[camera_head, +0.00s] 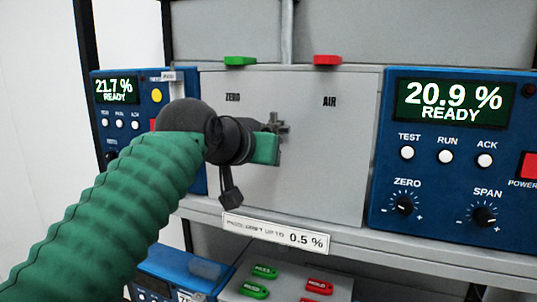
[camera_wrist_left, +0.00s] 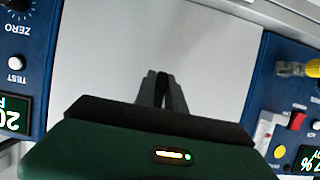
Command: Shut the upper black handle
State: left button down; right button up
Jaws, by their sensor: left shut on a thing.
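My left gripper (camera_head: 275,128) reaches in from the left on a green-sleeved arm and is at the grey panel (camera_head: 335,150), below and between the labels ZERO and AIR. In the left wrist view its fingers (camera_wrist_left: 157,88) are close together, with a dark strip along them in front of the pale panel. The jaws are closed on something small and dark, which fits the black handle. The fingers and the wrist hide most of it, so I cannot tell its angle. My right gripper is in neither view.
A green piece (camera_head: 240,61) and a red piece (camera_head: 327,60) sit on the panel's top edge. Blue analyser units (camera_head: 449,180) (camera_head: 103,140) flank the panel. A shelf edge with a white label (camera_head: 275,233) runs below it. Green and red tags (camera_head: 265,271) lie lower down.

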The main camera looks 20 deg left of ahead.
pick_arm(q)
jog(key=shift+r, duration=0.2)
jog(key=c, duration=1.8)
grip_release()
jog(key=o, duration=0.4)
jog(key=shift+f, duration=0.15)
